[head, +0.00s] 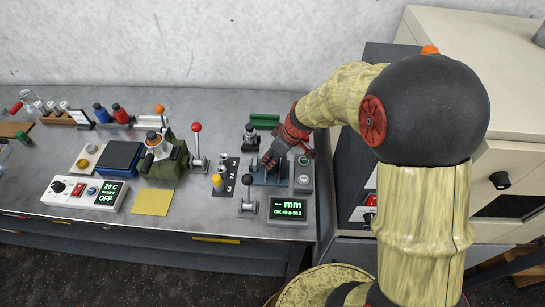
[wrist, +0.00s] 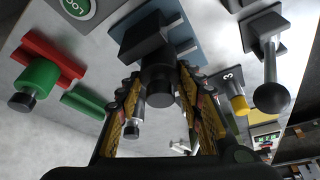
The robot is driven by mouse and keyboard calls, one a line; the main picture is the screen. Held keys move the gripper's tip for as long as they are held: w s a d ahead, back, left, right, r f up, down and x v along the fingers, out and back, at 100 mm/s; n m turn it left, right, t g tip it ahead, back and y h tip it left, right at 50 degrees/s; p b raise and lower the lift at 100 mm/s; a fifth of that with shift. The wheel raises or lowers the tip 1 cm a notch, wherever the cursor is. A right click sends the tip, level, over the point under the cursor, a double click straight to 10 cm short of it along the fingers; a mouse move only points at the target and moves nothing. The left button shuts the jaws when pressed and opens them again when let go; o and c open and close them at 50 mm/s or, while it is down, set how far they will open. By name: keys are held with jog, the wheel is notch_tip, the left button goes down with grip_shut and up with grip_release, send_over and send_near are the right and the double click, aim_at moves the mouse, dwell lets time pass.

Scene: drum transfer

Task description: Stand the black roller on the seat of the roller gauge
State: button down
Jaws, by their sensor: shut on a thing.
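My gripper (wrist: 157,76) is shut on the black roller (wrist: 160,94), whose round end shows between the two fingers in the wrist view. In the head view my gripper (head: 272,160) is over the roller gauge, and the roller cannot be made out clearly there. The roller gauge (head: 258,180) has a blue-grey base (wrist: 193,47) and a dark block (wrist: 148,36) just beyond the roller. I cannot tell whether the roller touches the seat. The gauge display (head: 289,209) reads "-- mm" and "OK 49.8-50.2".
A lever with a black ball (wrist: 271,97) stands beside the gauge. A button box (head: 303,175) is right of the gauge. A green press (head: 165,160) and a yellow sheet (head: 152,202) are to the left.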

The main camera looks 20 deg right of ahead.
jog(key=shift+f, duration=0.1)
jog(key=c, duration=1.7)
grip_release()
jog(key=shift+f, duration=0.1)
jog(key=o, duration=0.4)
jog(key=shift+o, duration=0.6)
jog(key=shift+r, duration=0.2)
